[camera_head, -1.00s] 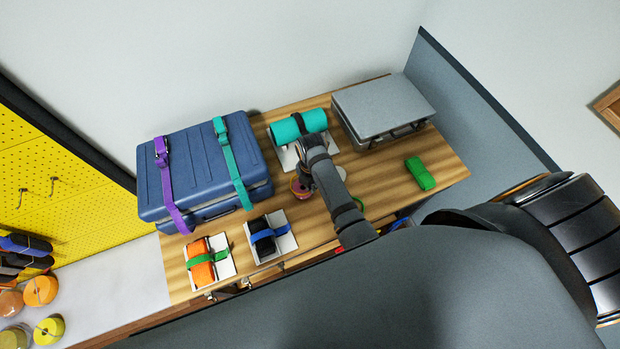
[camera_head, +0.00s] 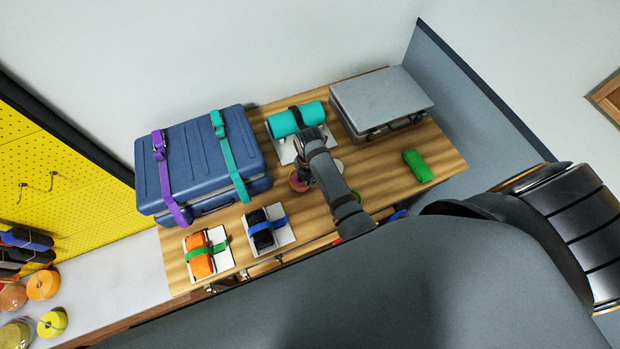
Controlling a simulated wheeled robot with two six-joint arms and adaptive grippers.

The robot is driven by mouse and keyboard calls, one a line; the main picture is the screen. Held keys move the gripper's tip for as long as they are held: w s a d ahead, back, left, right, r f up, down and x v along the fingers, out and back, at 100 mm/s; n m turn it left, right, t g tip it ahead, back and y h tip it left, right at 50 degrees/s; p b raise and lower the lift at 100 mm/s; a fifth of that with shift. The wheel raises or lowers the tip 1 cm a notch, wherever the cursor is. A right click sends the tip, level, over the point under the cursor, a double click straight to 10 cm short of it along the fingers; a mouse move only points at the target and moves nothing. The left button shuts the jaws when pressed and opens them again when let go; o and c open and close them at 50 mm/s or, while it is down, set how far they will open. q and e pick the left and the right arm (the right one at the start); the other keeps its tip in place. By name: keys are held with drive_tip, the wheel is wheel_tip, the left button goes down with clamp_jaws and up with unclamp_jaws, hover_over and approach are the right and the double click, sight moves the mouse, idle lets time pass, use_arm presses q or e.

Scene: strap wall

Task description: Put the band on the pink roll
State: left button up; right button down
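A small round pink and orange item (camera_head: 298,182) sits on the wooden table (camera_head: 385,172), partly hidden by my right gripper (camera_head: 304,182). It may be the pink roll, but I cannot tell. My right gripper points down over it, and its fingertips are hidden, so I cannot see whether it holds a band. A teal roll (camera_head: 312,113) with a dark band around it lies on a white pad (camera_head: 284,153) just behind. An orange roll (camera_head: 200,266) has a green band (camera_head: 206,250) around it. A black roll (camera_head: 258,217) has a blue band (camera_head: 267,226). My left gripper is not in view.
A blue suitcase (camera_head: 190,168) with purple and teal straps stands at the left. A grey case (camera_head: 378,100) stands at the back right. A yellow pegboard (camera_head: 70,200) is at the far left.

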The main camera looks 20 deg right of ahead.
sight(311, 189)
drive_tip(key=shift+f, duration=0.6)
idle(0.7)
drive_tip(key=shift+s+f, duration=0.7)
idle(0.5)
drive_tip(key=shift+w+f, duration=0.2)
drive_tip(key=shift+w, duration=0.1)
drive_tip(key=shift+f, duration=0.1)
drive_tip(key=shift+s+d+f, duration=0.1)
drive_tip(key=shift+s+f, duration=0.05)
drive_tip(key=shift+f, duration=0.05)
idle(0.3)
drive_tip(key=shift+w, duration=0.2)
idle(0.4)
